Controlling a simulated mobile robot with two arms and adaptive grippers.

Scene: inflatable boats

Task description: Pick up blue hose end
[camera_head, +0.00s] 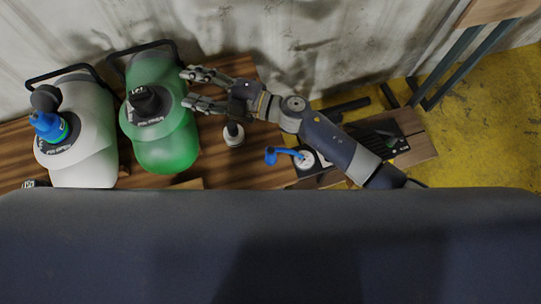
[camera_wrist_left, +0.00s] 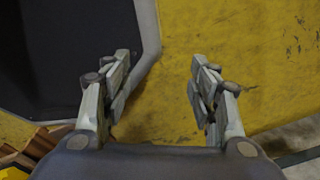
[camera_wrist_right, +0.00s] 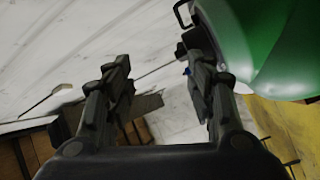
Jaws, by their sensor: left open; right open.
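A blue hose end (camera_head: 271,155) lies on the wooden table in the head view, with a short blue hose running right to a white round fitting (camera_head: 305,160) below my right forearm. A blue nozzle (camera_head: 48,125) also sits on the white tank (camera_head: 85,155) at the left. My right gripper (camera_head: 187,88) is open and empty at the upper right side of the green tank (camera_head: 166,145); its fingers also show in the right wrist view (camera_wrist_right: 160,65). My left gripper (camera_wrist_left: 160,62) is open and empty in the left wrist view, above yellow floor; the head view does not show it.
The wooden table (camera_head: 225,165) stands along a stained pale wall (camera_head: 320,45). A small white fitting with a dark top (camera_head: 233,135) stands right of the green tank. A black item (camera_head: 385,140) lies at the right end. Yellow floor (camera_head: 495,110) is open there.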

